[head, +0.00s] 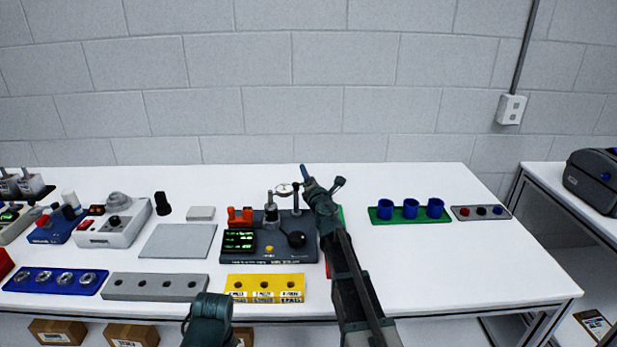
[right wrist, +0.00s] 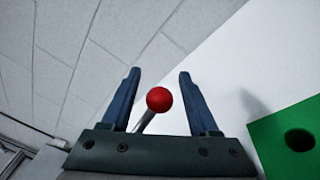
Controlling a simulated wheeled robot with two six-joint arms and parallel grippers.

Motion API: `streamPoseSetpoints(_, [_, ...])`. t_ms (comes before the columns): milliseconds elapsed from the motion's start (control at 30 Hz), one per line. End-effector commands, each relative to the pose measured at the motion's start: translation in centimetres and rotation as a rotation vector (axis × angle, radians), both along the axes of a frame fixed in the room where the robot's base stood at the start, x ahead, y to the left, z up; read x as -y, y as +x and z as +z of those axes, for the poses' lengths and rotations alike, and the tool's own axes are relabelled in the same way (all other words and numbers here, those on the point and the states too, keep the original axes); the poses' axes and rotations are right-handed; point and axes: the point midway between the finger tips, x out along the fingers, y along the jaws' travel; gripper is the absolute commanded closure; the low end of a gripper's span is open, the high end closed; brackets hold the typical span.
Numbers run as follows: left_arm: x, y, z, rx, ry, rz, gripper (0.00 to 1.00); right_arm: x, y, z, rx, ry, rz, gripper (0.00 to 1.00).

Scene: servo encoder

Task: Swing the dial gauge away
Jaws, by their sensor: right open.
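The dial gauge (head: 284,189) has a small round white face and sits on a dark test fixture (head: 263,252), beside a post. My right gripper (head: 321,178) is open just right of the gauge, over the fixture's right side. In the right wrist view, a red ball knob (right wrist: 159,99) on a thin metal rod shows between the two spread fingers of my right gripper (right wrist: 160,85). I cannot tell whether a finger touches it. The knob is hidden in the head view. Part of my left arm shows at the bottom; its fingers do not.
A yellow block (head: 264,282) lies in front of the fixture, with a grey plate (head: 178,241) to its left. A green tray with blue cups (head: 410,209) stands to the right. The table's right front is clear. A green part (right wrist: 290,140) shows beside the gripper.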

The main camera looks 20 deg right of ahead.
Motion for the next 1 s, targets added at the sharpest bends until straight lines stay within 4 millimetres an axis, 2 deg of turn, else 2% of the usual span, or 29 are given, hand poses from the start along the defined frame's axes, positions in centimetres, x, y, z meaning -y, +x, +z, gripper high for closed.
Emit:
streamPoseSetpoints(267, [0.00,0.00,0.00,0.000,0.000,0.000,0.50,-0.01,0.15,0.00,0.000,0.000,0.000,0.41])
streamPoseSetpoints(600, [0.00,0.00,0.00,0.000,0.000,0.000,0.50,0.00,0.14,0.00,0.000,0.000,0.000,1.00])
streamPoseSetpoints(1000, [0.00,0.00,-0.01,0.000,0.000,0.000,0.50,0.00,0.13,-0.01,0.000,0.000,0.000,1.00])
